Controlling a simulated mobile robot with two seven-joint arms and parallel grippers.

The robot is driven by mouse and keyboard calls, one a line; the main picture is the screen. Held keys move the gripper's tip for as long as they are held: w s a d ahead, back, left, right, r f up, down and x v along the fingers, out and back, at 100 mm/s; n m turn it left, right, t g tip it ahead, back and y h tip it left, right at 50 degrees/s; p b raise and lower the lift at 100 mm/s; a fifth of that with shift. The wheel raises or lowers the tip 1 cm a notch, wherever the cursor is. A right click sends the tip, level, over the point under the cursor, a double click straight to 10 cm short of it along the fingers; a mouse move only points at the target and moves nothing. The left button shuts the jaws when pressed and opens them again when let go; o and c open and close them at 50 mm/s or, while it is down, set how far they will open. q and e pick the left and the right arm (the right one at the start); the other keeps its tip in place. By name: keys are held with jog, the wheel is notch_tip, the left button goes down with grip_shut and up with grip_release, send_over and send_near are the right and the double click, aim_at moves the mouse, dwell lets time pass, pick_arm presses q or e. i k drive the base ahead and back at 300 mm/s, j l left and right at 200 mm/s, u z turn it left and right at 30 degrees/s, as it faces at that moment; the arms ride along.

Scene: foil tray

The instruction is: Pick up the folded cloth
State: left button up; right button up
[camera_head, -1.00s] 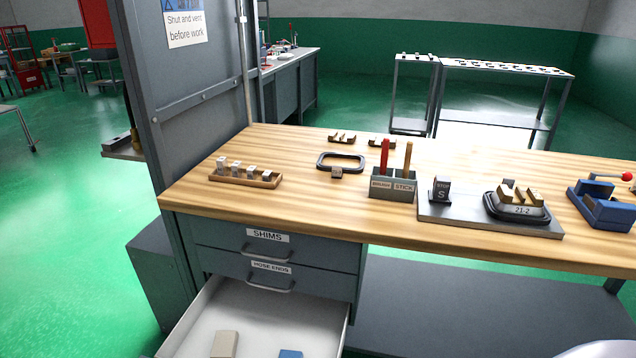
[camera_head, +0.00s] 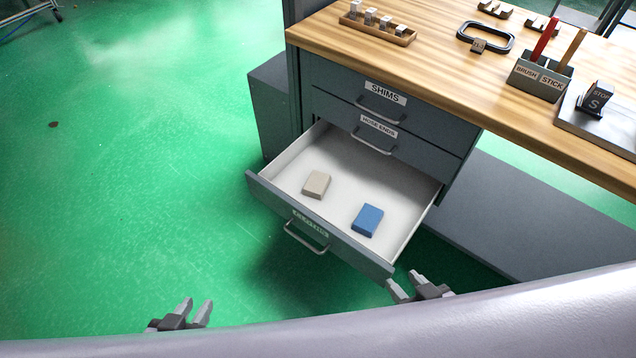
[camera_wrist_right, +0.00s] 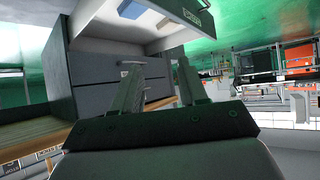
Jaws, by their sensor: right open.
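Two small folded-looking pieces lie flat and apart in the open bottom drawer (camera_head: 290,168). One is beige (camera_head: 316,184) and the other is blue (camera_head: 367,220), nearer the drawer's right front. Both look like thick rectangular pads; I cannot tell for sure which is cloth. My right gripper (camera_head: 403,282) is open and empty, in front of the drawer's right front corner. In the right wrist view its fingers (camera_wrist_right: 158,82) stand apart with nothing between them. My left gripper (camera_head: 196,306) is open and empty over the floor, left of and in front of the drawer.
The drawer front has a handle (camera_head: 306,237). Two shut drawers, labelled SHIMS (camera_head: 385,94) and HOSE ENDS, are above it. The wooden bench top (camera_head: 440,75) overhangs them and holds a shim rack (camera_head: 378,24), a brush holder (camera_head: 540,78) and other items.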

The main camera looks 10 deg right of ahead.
aim_at(317, 184)
jog(key=i+j+u, duration=0.15)
jog(key=i+j, duration=1.35)
jog(key=j, duration=0.1)
